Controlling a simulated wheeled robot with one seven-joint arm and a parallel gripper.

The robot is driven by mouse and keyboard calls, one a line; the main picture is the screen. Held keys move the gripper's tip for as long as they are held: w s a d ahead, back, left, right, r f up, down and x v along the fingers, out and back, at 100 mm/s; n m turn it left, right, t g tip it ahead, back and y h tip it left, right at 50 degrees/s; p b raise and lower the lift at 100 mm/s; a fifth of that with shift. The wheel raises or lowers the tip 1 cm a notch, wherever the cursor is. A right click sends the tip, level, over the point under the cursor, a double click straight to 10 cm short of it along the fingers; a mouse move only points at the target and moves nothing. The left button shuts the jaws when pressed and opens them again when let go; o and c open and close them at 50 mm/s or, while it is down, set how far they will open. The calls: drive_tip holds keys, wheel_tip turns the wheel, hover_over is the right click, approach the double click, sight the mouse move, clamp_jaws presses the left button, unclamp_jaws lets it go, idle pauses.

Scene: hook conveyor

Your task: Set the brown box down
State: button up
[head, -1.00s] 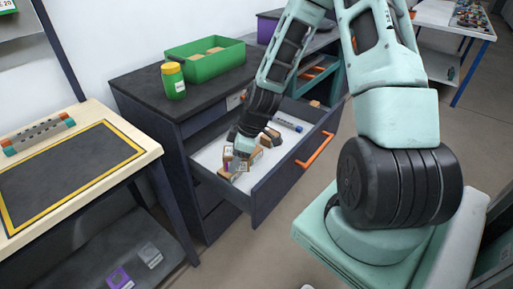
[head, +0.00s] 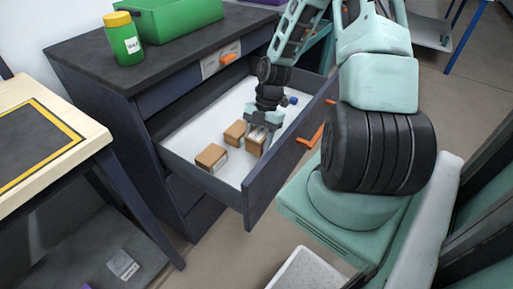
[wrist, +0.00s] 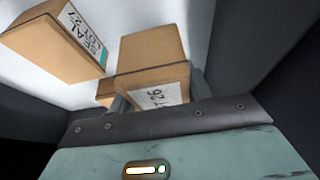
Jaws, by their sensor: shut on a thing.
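My gripper (head: 262,129) reaches down into the open drawer and is shut on a brown box (head: 252,146). In the wrist view the held box (wrist: 152,50) sits between the fingers (wrist: 157,97), with a white label facing the palm. I cannot tell whether its underside touches the drawer floor. A second brown box (head: 211,158) lies nearer the drawer's left front corner; it also shows in the wrist view (wrist: 50,50), labelled "SEAL". A third brown box (head: 235,132) stands just left of the gripper; a box is partly hidden behind the held one in the wrist view.
The white-floored drawer (head: 196,134) has dark walls close around the gripper and an orange handle (head: 312,137). A blue cylindrical item (head: 290,100) lies farther back. A yellow-lidded green jar (head: 125,40) and green bin (head: 178,14) stand on the cabinet top. A wooden-edged table (head: 88,135) is left.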

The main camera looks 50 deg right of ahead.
sight(258, 158)
drive_tip(key=shift+f+b, duration=0.35)
drive_tip(key=shift+f, duration=1.75)
drive_tip(key=shift+f, duration=0.2)
drive_tip(key=o, duration=1.1)
drive_tip(key=shift+r, duration=0.1)
